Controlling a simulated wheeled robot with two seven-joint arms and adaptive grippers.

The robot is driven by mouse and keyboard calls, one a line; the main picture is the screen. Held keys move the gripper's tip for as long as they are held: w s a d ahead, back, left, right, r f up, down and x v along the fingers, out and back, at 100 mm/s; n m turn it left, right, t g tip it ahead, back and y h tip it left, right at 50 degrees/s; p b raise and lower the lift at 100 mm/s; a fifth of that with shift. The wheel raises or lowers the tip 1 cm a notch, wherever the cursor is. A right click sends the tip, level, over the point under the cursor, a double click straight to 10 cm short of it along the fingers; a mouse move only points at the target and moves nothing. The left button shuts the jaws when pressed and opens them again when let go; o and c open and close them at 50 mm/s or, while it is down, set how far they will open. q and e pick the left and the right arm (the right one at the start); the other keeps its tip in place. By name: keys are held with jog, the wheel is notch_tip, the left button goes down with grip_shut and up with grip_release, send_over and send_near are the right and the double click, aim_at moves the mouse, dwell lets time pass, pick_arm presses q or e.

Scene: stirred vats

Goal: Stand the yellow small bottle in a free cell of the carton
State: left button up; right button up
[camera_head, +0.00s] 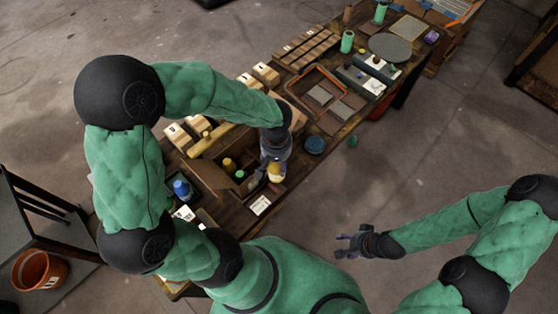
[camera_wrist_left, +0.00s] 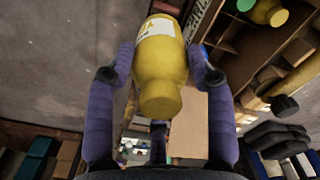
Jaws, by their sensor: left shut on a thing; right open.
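The yellow small bottle (camera_wrist_left: 160,62) with a white label is held between the two purple fingers of my left gripper (camera_wrist_left: 158,72) in the left wrist view. In the head view my left gripper (camera_head: 270,168) reaches down over the table with the yellow bottle (camera_head: 276,173) at its tip, just right of the carton. The brown carton (camera_head: 207,172) is open and divided into cells; a yellow bottle (camera_head: 229,165) and a green-topped one (camera_head: 239,174) stand in it. The carton's dividers (camera_wrist_left: 262,48) show at upper right in the wrist view. My right gripper (camera_head: 352,243) is open and empty, off the table.
A blue-capped bottle (camera_head: 181,188) stands left of the carton. A white card (camera_head: 261,205) lies at the table's near edge. A dark blue round dish (camera_head: 315,144), an orange-edged tray (camera_head: 316,92) and wooden blocks (camera_head: 266,74) lie further along. Open floor surrounds my right gripper.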

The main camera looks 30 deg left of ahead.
pick_arm(q)
jog(key=w+a+p, duration=0.3)
jog(key=a, duration=0.8)
jog(key=shift+w+f, duration=0.1)
jog(key=shift+f, duration=0.1)
dwell(0.4)
jog(key=shift+f+b, duration=0.75)
jog(key=shift+b, duration=0.1)
jog(key=shift+f, duration=0.1)
jog(key=shift+f+b, duration=1.25)
jog(key=shift+f, duration=0.05)
jog(key=shift+f, duration=0.15)
jog(key=shift+f+b, duration=0.8)
jog(key=shift+b, duration=0.1)
jog(key=shift+f, duration=0.1)
jog(key=shift+f+b, duration=0.75)
jog(key=shift+b, duration=0.05)
